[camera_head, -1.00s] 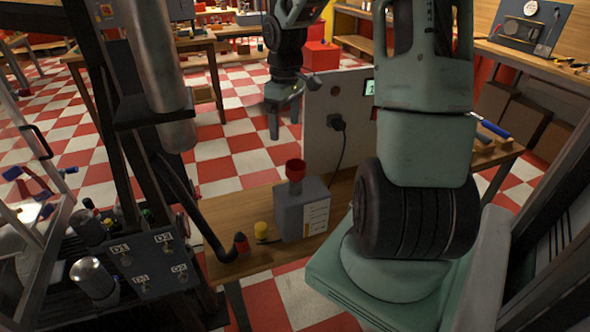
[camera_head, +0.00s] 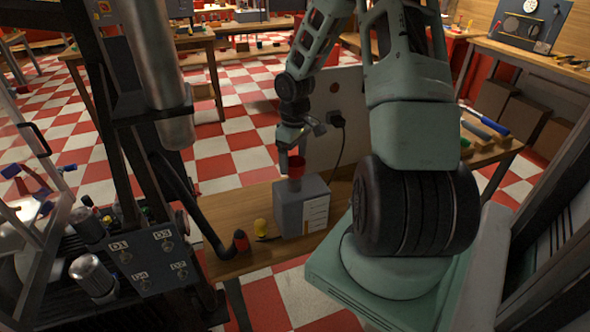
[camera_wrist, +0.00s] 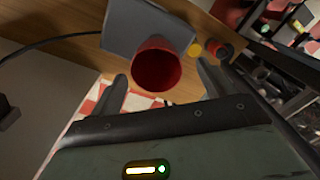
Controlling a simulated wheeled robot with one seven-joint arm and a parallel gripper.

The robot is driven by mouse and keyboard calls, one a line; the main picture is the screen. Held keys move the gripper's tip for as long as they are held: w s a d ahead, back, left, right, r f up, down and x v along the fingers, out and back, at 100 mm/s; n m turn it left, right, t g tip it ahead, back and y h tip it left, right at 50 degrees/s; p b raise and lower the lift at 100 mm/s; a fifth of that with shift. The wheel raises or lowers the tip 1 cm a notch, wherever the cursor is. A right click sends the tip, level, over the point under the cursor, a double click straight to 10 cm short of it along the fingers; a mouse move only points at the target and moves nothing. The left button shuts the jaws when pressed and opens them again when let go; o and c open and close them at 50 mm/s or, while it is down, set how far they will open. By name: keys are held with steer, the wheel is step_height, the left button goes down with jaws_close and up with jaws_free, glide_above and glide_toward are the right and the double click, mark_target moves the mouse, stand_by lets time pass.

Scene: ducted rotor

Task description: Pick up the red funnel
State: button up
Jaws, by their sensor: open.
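The red funnel (camera_head: 296,167) stands on top of a grey box (camera_head: 302,208) on the wooden bench. In the wrist view the funnel (camera_wrist: 156,66) shows its round open mouth, just beyond and between my two fingertips. My gripper (camera_head: 290,162) is at the funnel's height in the head view, with one finger partly in front of it. In the wrist view my gripper (camera_wrist: 163,84) is open, one finger on each side of the funnel's near rim. I cannot tell whether a finger touches it.
A yellow knob-like object (camera_head: 261,228) and a red-and-black one (camera_head: 241,240) stand on the bench left of the box. A pale panel (camera_head: 345,90) with a black plug and cable (camera_head: 337,120) stands behind. A dark control panel (camera_head: 150,259) is at the left.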

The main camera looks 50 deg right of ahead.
mark_target(295, 175)
steer(key=f, duration=0.4)
steer(key=shift+s+d+f, duration=0.1)
steer(key=shift+s+f, duration=0.15)
steer(key=shift+f, duration=0.15)
steer(key=c, duration=1.1)
steer(key=shift+r, duration=0.1)
